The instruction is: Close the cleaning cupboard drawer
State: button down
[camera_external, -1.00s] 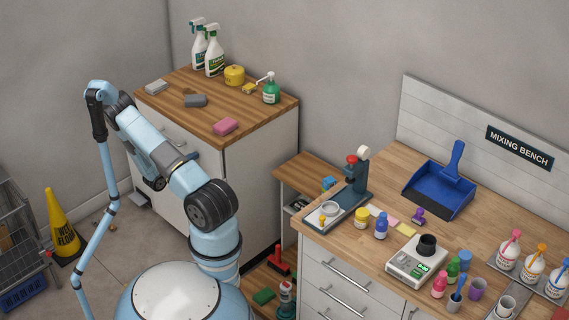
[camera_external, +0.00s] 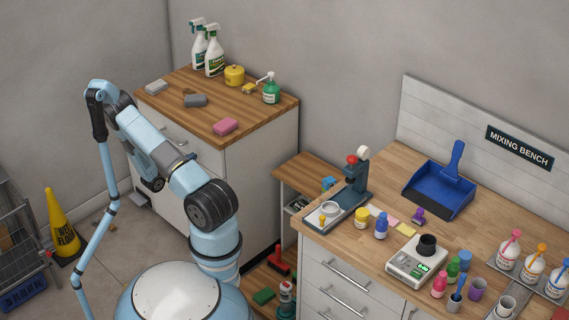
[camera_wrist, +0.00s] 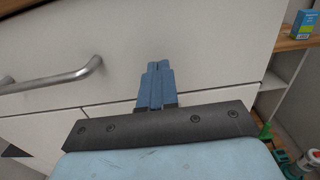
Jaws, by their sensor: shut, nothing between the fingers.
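The cleaning cupboard (camera_external: 262,165) is white with a wooden top and stands against the back wall in the external view. Its white drawer front (camera_wrist: 215,50) fills much of the wrist view, with a grey bar handle (camera_wrist: 55,80) at the left. My gripper (camera_wrist: 158,66) is shut and empty, its blue fingertips at the drawer front, to the right of the handle. Whether they touch it I cannot tell. In the external view my arm covers part of the cupboard front, and the fingertips are hidden. How far the drawer stands out is unclear.
Spray bottles (camera_external: 214,52), a yellow tin (camera_external: 234,75), a pink sponge (camera_external: 225,127) and a green pump bottle (camera_external: 271,92) stand on the cupboard top. A low shelf (camera_external: 305,170) and the mixing bench (camera_external: 330,245) are at its right. A yellow floor sign (camera_external: 61,220) stands left.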

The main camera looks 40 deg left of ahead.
jog(key=s, duration=1.2)
